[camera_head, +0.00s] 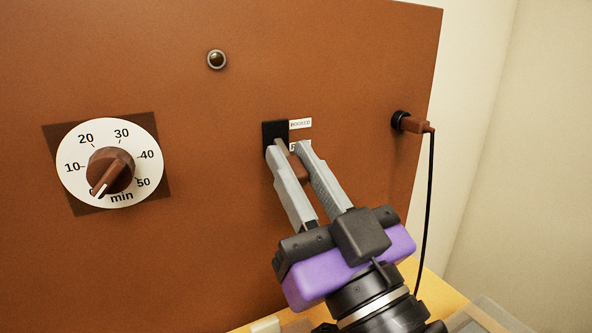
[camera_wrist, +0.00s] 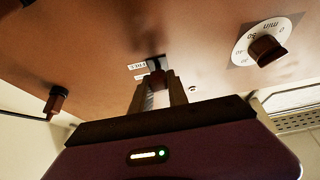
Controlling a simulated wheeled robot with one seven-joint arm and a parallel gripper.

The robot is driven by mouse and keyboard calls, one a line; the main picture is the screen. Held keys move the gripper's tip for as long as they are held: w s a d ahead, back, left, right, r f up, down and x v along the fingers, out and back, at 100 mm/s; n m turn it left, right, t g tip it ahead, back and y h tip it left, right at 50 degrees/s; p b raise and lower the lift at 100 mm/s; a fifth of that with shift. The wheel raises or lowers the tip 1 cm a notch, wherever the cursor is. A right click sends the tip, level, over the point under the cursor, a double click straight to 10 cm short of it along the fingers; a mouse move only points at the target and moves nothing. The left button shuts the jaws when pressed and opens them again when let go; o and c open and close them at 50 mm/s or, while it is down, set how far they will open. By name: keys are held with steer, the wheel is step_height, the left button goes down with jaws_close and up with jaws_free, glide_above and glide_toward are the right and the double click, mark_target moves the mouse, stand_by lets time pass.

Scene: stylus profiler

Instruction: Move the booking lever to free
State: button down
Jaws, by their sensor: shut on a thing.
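The booking lever (camera_head: 298,169) has a brown handle and sits in a black slot plate (camera_head: 270,130) on the brown panel. A label reading BOOKED (camera_head: 300,123) is beside the upper part of the plate. A second label (camera_head: 293,147) below it is mostly hidden by my gripper. My gripper (camera_head: 290,150) reaches up to the panel, with its two grey fingers shut on the lever's handle. In the wrist view, the fingers (camera_wrist: 157,92) point at the dark slot, and the lever between them is largely hidden. The lever's exact position in the slot is hard to tell.
A timer dial (camera_head: 110,165) with a brown knob is left of the lever. A round indicator (camera_head: 217,59) is above. A brown plug (camera_head: 413,124) with a hanging black cable (camera_head: 427,210) is at the panel's right edge. The panel around the lever is clear.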

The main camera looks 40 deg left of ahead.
steer(key=c, duration=1.3)
jaws_free()
steer(key=shift+d, duration=0.15)
steer(key=b+v, duration=0.2)
steer(key=v, duration=0.5)
steer(key=shift+s+d+f, duration=0.1)
steer(key=shift+d+f, duration=0.1)
steer(key=shift+f, duration=0.05)
